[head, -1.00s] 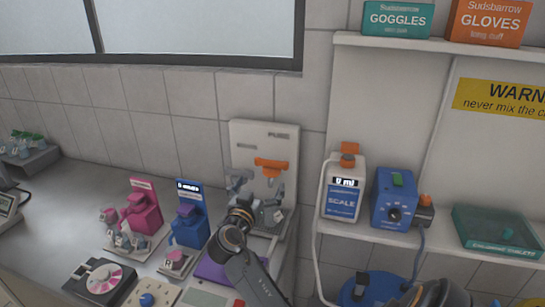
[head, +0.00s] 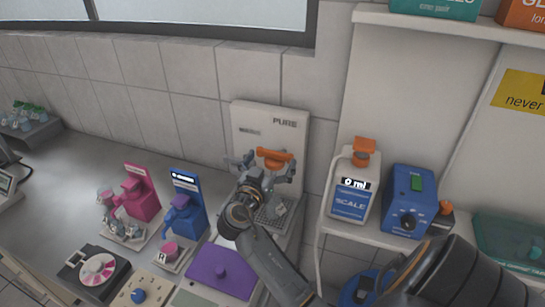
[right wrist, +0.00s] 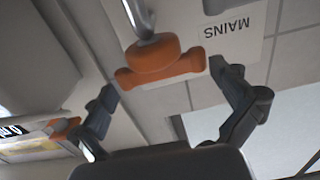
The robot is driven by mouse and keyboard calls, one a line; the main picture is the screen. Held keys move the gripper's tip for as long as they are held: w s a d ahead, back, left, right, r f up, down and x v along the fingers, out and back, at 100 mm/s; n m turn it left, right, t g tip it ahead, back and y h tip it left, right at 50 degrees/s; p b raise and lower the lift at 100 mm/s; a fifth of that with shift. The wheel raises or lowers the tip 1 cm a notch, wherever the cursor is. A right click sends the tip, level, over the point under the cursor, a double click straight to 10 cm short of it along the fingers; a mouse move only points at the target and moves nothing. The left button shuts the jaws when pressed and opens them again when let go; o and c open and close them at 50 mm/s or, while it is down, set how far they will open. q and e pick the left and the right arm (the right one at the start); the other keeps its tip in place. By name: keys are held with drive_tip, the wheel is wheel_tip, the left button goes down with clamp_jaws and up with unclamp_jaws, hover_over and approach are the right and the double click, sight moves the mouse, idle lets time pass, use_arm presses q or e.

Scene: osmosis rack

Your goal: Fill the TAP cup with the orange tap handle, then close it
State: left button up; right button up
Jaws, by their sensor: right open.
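The orange tap handle (head: 274,157) sits on the front of the white dispenser panel (head: 262,115). My right gripper (head: 264,174) is raised just in front of and below it. In the right wrist view, the orange handle (right wrist: 160,62) lies ahead between the open fingers of my right gripper (right wrist: 163,82), with visible gaps at both sides. A small pale, labelled vessel (head: 281,209) stands on the grille under the tap, partly hidden by my gripper; its lettering is unreadable. My left gripper is not in view.
Pink (head: 137,195) and blue (head: 185,212) devices stand left of the dispenser, with a purple pad (head: 221,272) in front. A shelf at right holds a white SCALE bottle (head: 352,190) and a blue box (head: 408,200). A MAINS label (right wrist: 232,32) is beside the handle in the wrist view.

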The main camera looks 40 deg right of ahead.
drive_tip(key=c, duration=0.9)
drive_tip(key=shift+a+r, duration=0.15)
drive_tip(key=shift+a, duration=0.1)
drive_tip(key=c, duration=0.6)
drive_tip(key=shift+s+a+r, duration=0.1)
drive_tip(key=shift+s+r, duration=0.05)
drive_tip(key=shift+r, duration=0.05)
clamp_jaws()
